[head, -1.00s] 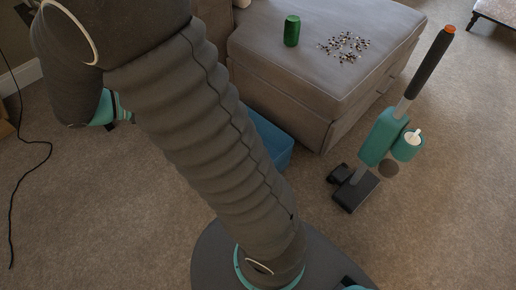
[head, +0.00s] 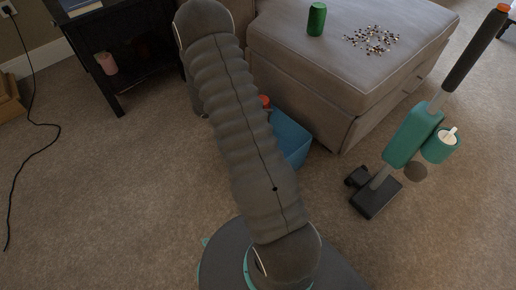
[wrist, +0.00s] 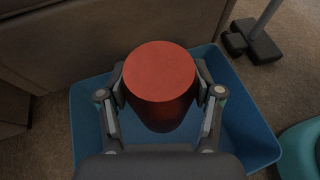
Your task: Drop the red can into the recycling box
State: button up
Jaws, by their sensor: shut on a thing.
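The red can (wrist: 159,80) is gripped between the two fingers of my gripper (wrist: 160,88) in the wrist view, its flat end toward the camera. The blue recycling box (wrist: 87,110) lies behind and below the can in that view, its rim showing on both sides. In the head view a bit of the red can (head: 265,101) shows past my arm, beside the blue box (head: 292,138). My arm hides the gripper and part of the box there. I cannot tell how high the can is above the box.
A grey ottoman (head: 330,75) with a green can (head: 316,19) and scattered small pieces (head: 372,39) stands behind the box. A teal stick vacuum (head: 412,137) stands at the right. A dark side table (head: 125,70) is at the left. A black cable (head: 35,120) lies on the carpet.

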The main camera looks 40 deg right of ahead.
jog(key=f, duration=0.1)
jog(key=d+f, duration=0.1)
jog(key=f, duration=0.1)
jog(key=shift+s+d, duration=0.15)
jog(key=shift+d, duration=0.15)
jog(key=shift+f+b, duration=2)
jog(key=shift+f, duration=0.8)
jog(key=o, duration=0.9)
jog(key=v, duration=1.2)
jog(key=shift+a, duration=0.1)
